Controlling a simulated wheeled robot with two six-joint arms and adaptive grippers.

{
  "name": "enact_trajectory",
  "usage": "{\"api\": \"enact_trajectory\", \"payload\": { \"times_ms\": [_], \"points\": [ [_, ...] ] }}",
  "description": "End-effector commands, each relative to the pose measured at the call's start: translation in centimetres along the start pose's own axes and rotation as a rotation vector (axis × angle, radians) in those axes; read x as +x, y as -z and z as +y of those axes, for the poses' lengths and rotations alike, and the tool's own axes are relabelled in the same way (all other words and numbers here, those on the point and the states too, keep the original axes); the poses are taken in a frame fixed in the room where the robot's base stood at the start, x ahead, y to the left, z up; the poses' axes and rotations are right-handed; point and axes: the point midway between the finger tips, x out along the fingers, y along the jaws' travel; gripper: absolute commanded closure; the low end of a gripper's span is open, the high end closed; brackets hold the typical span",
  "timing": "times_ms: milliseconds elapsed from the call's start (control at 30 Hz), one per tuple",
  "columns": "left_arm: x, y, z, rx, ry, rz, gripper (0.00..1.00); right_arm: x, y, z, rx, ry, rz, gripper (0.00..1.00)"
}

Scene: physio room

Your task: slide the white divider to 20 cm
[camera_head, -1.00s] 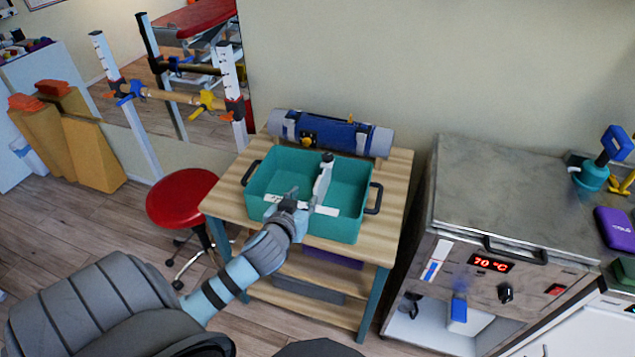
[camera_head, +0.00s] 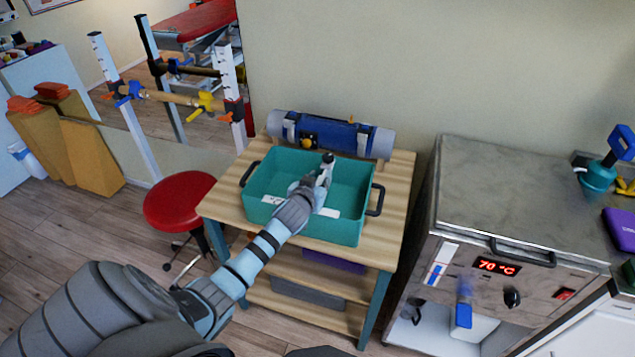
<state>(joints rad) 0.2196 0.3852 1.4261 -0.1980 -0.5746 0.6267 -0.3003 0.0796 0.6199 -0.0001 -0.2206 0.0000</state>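The teal bin (camera_head: 264,228) with black side handles stands on the wooden table. The white divider (camera_head: 327,165) stands inside it, right of the middle, running from back to front, with a dark knob at its far end. A white strip (camera_head: 325,212) lies along the bin's front side; its marks are too small to read, and my wrist covers its middle. My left gripper (camera_head: 315,181) is over the bin at the divider's left side and hides its near part. I cannot tell whether its fingers are open or touch the divider. My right gripper is out of view.
The wooden table (camera_head: 395,190) also holds a blue roll (camera_head: 338,134) behind the bin. A red stool (camera_head: 178,200) stands to the left. A metal heating cabinet (camera_head: 520,195) reading 70 °C stands to the right, with a gap between.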

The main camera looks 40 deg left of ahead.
Motion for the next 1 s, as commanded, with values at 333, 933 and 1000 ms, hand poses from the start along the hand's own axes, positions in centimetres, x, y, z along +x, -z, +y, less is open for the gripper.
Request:
{"api": "enact_trajectory", "payload": {
  "times_ms": [333,933,1000],
  "points": [
    [-0.02,-0.01,0.0,0.0,0.0,0.0,1.0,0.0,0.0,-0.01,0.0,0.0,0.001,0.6],
    [-0.01,0.01,0.77,-0.001,0.001,0.0,0.7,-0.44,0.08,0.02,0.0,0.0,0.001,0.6],
    [-0.01,0.01,0.77,-0.001,0.001,0.0,0.7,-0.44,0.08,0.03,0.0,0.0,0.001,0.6]
  ]
}}
